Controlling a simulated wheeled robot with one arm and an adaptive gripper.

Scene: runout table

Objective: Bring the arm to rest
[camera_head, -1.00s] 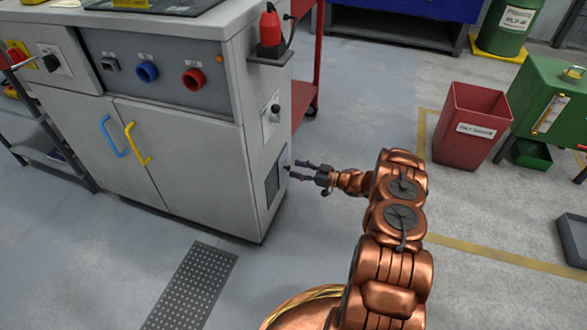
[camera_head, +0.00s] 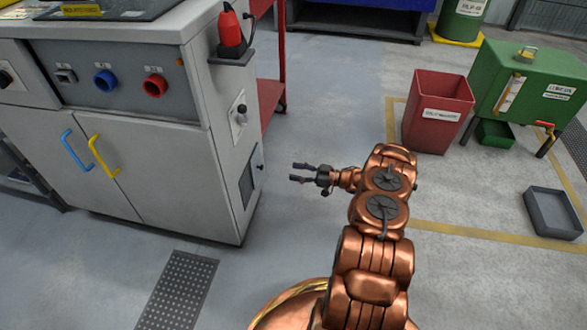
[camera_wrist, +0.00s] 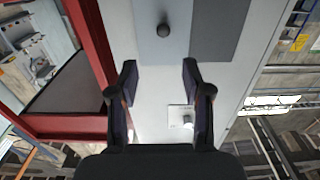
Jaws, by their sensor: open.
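My gripper (camera_head: 298,173) is at the end of my copper-coloured arm, which reaches up from the bottom of the head view and bends left toward the grey cabinet (camera_head: 160,160). The gripper is open and empty, with a gap of floor between its fingertips and the cabinet's right side. In the wrist view the two dark fingers of my gripper (camera_wrist: 160,75) stand apart.
A red bin (camera_head: 437,112) and a green tank (camera_head: 530,85) stand to the right. A grey tray (camera_head: 553,212) lies on the floor. A red-framed rack (camera_head: 270,95) is behind the cabinet. A perforated plate (camera_head: 178,290) lies in front.

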